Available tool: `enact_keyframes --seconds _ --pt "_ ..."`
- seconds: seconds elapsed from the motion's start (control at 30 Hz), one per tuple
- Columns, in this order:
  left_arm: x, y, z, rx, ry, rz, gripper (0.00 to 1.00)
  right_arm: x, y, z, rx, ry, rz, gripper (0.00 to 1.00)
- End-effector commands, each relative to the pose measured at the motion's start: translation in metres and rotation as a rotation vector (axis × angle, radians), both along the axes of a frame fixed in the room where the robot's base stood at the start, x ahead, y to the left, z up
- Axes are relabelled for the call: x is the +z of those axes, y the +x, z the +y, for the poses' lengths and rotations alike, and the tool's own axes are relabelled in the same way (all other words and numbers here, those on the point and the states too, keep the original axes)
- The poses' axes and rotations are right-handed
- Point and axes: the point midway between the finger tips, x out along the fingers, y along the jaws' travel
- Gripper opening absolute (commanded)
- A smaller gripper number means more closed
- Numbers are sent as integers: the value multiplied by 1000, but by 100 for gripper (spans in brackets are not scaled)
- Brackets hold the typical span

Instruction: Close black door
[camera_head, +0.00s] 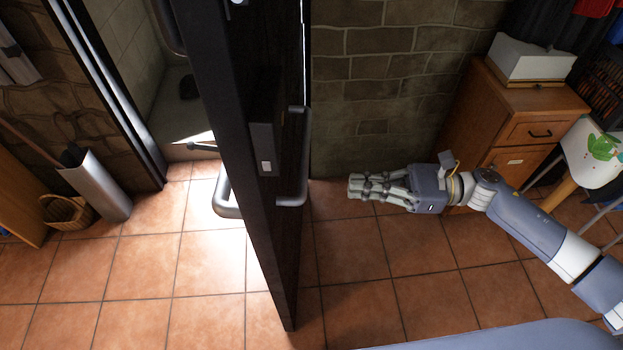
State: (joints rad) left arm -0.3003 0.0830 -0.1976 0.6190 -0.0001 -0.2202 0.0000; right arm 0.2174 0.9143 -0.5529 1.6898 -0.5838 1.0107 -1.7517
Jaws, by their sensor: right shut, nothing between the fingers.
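The black door (245,100) stands open, its edge toward me, with the lit doorway to its left. A grey bar handle (304,160) is on its right face, and another handle (226,196) shows on its left side. My right gripper (352,187) is to the right of the door, level with the handle in the picture and apart from it. Its fingers are shut with nothing between them and point left toward the door. My left gripper is out of view.
A wooden cabinet (510,115) with a white box (530,58) stands right, behind my right arm. A white chair (594,150) is at the right edge. Left of the doorway are a metal bin (97,184) and a wicker basket (68,211). The tiled floor around the door is clear.

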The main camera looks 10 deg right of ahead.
Motion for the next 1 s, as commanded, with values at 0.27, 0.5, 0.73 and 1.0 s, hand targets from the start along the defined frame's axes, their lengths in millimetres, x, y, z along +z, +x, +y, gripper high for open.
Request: enact_keyframes --seconds 0.27,0.5,0.73,1.0 --pt "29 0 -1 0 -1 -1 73 8 8 48 -1 6 1 0" --pt "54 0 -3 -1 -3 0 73 7 15 98 -3 7 3 0" --pt "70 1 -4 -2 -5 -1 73 4 20 127 -5 5 3 0" --pt "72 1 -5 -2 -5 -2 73 0 21 135 -6 3 5 0"
